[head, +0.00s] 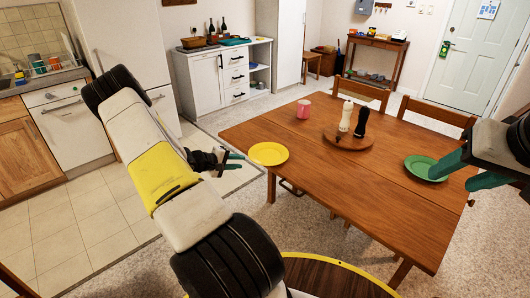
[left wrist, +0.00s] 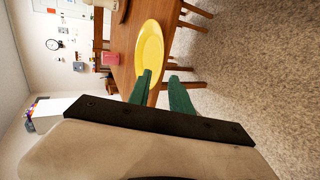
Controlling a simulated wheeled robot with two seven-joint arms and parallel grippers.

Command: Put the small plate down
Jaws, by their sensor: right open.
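A yellow plate (head: 268,153) lies flat on the wooden table near its left edge. It also shows in the left wrist view (left wrist: 150,45), just beyond the fingertips. A green plate (head: 419,169) lies on the table's right side. My right gripper (head: 452,176) is open at that plate's right rim; one finger overlaps the rim in the picture, and I cannot tell whether it touches.
The wooden table (head: 330,185) also carries a pink mug (head: 304,109) and a round wooden board (head: 348,140) with a white mill (head: 345,117) and a black mill (head: 362,122). Chairs (head: 435,118) stand behind it. The table's front middle is clear.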

